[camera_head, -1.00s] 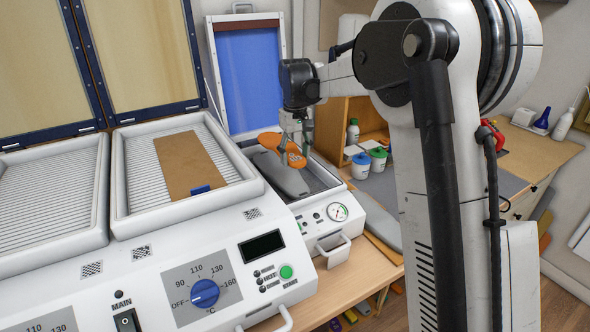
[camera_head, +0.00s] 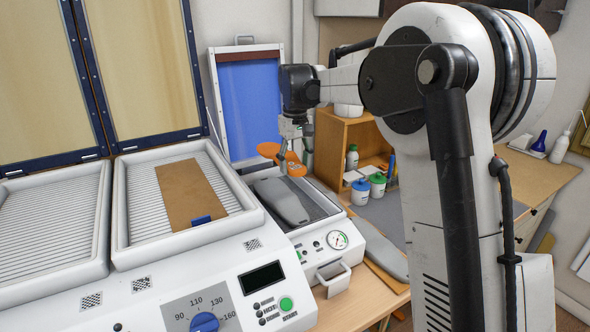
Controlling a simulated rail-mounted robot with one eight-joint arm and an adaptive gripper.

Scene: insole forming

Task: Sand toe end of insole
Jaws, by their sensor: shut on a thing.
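An orange insole (camera_head: 270,151) is held in my gripper (camera_head: 292,153), above the forming press. The gripper is shut on it near its middle. A round orange end with small markings shows at the right of the fingers, and the other end points left. A grey foot-shaped form (camera_head: 281,201) lies in the press bed (camera_head: 318,206) below, apart from the insole. I cannot tell which end of the insole is the toe. No sanding tool can be made out.
The heating machine (camera_head: 192,262) with its open trays fills the left and front. A brown sheet (camera_head: 186,193) lies in one tray. The press's blue lid (camera_head: 250,98) stands open behind. Capped jars (camera_head: 360,190) and a wooden shelf (camera_head: 342,140) are to the right. Another grey form (camera_head: 381,250) lies on the bench.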

